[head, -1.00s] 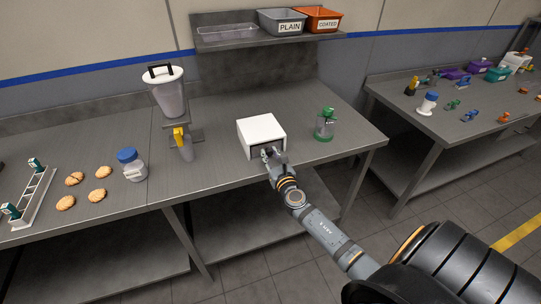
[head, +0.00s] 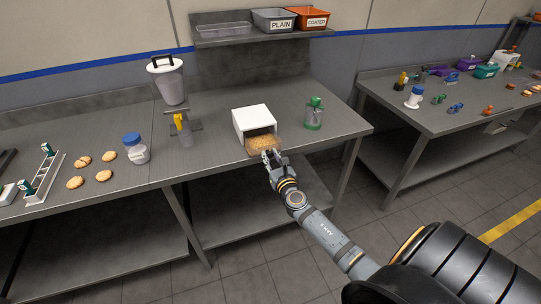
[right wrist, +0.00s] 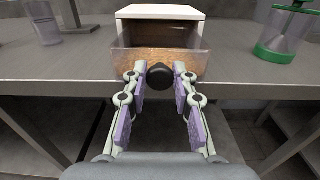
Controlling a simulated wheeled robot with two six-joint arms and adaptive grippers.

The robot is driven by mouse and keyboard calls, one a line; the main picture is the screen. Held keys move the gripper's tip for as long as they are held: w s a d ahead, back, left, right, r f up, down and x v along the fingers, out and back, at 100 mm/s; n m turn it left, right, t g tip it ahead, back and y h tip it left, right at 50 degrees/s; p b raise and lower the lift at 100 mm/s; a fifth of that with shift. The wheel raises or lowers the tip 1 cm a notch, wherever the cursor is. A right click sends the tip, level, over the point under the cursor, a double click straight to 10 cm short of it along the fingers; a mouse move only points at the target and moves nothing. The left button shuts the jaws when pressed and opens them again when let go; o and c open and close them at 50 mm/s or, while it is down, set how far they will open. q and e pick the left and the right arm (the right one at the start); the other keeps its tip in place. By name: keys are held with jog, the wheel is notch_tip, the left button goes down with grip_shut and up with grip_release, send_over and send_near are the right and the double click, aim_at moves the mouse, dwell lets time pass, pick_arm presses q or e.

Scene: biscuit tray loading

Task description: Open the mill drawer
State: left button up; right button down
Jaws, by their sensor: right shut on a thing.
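The white mill box (head: 253,117) stands on the steel bench in the head view. Its drawer (head: 262,143) is pulled out at the front, with brown crumb-like material inside. In the right wrist view the drawer (right wrist: 178,66) has a see-through front and a dark round knob (right wrist: 160,76). My right gripper (head: 271,157) is at the drawer front, its fingertips on either side of the knob. It is shut on the knob, as the right wrist view (right wrist: 160,78) also shows. My left gripper is not in view.
A dispenser with a yellow part (head: 181,125), a blue-lidded jar (head: 136,148) and several biscuits (head: 104,175) are to the left. A shelf (head: 230,42) with bins is behind.

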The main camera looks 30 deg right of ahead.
jog(key=shift+w+r, duration=0.1)
jog(key=shift+r, duration=0.2)
jog(key=shift+w+d+f, duration=0.15)
jog(key=shift+w+f, duration=0.25)
jog(key=shift+w, duration=0.25)
jog(key=c, duration=1.1)
grip_release()
jog(key=shift+s+r, duration=0.1)
jog(key=shift+s, duration=0.15)
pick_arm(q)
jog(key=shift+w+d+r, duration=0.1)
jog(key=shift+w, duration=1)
pick_arm(e)
jog(key=v, duration=1.2)
